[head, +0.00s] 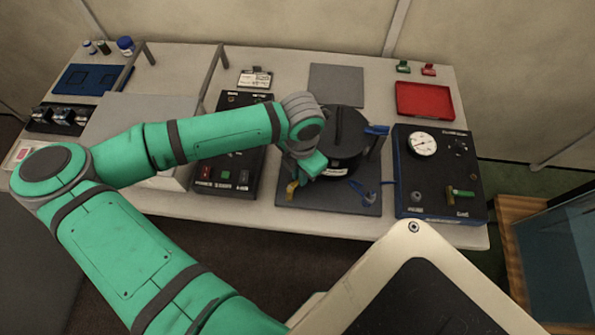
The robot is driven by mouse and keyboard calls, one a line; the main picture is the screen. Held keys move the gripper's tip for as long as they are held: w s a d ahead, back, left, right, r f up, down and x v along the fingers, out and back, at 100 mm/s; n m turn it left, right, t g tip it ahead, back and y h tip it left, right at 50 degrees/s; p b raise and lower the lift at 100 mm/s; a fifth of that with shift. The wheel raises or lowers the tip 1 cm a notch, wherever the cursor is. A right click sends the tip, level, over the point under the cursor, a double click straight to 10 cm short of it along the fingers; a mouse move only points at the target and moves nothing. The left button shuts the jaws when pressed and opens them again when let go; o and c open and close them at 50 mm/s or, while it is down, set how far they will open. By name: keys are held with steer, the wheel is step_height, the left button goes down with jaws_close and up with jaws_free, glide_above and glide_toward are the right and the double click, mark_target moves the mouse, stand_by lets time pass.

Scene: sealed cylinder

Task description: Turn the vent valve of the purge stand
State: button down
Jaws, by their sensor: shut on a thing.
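The purge stand looks to be the dark panel box (437,170) at the right of the table, with a white round gauge (422,144). A valve with a green handle (462,193) sits on its lower right; I cannot read which valve it is. My gripper (296,180) is well to the left of the panel, low beside a black cylinder (347,146). It is shut at a small yellow piece (292,190) at the cylinder's left front. My wrist hides most of the fingers and the grip.
The cylinder stands on a dark grey plate (330,197), with blue handles (376,130) at its right side. A black control box (228,185) stands left of it. A red tray (424,99) and green and red small pieces lie behind the panel.

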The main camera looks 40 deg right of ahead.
steer(key=m, duration=0.2)
steer(key=s+m, duration=0.1)
steer(key=m, duration=0.2)
steer(key=shift+s+a+m, duration=0.25)
steer(key=shift+s+m, duration=0.05)
steer(key=shift+s, duration=0.1)
steer(key=m, duration=0.2)
steer(key=s+m, duration=0.1)
steer(key=shift+a, duration=0.3)
steer(key=shift+a+m, duration=0.1)
steer(key=shift+m, duration=0.5)
steer(key=c, duration=1.8)
jaws_free()
step_height(320, 180, up, 11)
steer(key=shift+f, duration=0.1)
